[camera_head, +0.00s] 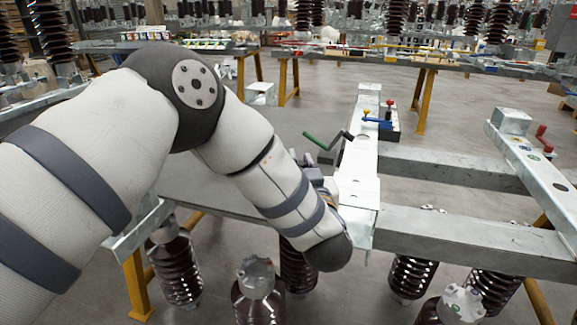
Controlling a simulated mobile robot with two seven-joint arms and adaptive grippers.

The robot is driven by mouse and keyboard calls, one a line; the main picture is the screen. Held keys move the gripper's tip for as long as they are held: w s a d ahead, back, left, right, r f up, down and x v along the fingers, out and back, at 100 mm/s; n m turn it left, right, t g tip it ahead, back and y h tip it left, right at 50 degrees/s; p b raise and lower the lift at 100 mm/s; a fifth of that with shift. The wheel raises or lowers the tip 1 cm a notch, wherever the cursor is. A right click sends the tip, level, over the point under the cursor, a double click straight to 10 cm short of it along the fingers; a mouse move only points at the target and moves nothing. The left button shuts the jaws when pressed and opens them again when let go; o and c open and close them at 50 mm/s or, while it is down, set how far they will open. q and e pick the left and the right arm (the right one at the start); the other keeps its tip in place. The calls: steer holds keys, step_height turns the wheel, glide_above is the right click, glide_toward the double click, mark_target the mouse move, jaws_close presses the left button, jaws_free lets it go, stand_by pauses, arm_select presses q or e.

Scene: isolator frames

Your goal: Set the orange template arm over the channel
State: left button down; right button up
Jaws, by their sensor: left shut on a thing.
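My left arm comes in from the left, and its white forearm and dark rounded joint cover much of the middle. My left gripper (318,178) shows only in part behind the forearm, beside the long steel channel (357,185). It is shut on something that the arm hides. A dark green cranked handle (328,141) sticks up just beyond the gripper, at the channel's left edge; I cannot tell whether it belongs to the held thing. I cannot make out an orange template arm. My right gripper is not in view.
Steel cross beams (470,240) run right from the channel, with brown insulators (178,268) below. A block with blue, red and yellow knobs (385,122) sits by the channel's far part. Benches stand behind, with grey floor between.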

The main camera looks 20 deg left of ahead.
arm_select(q)
steer(key=shift+w+d+n+g+y, duration=0.5)
steer(key=shift+n+y, duration=0.1)
steer(key=shift+y, duration=0.3)
steer(key=c, duration=1.5)
jaws_free()
steer(key=v, duration=1.2)
steer(key=shift+c, duration=0.5)
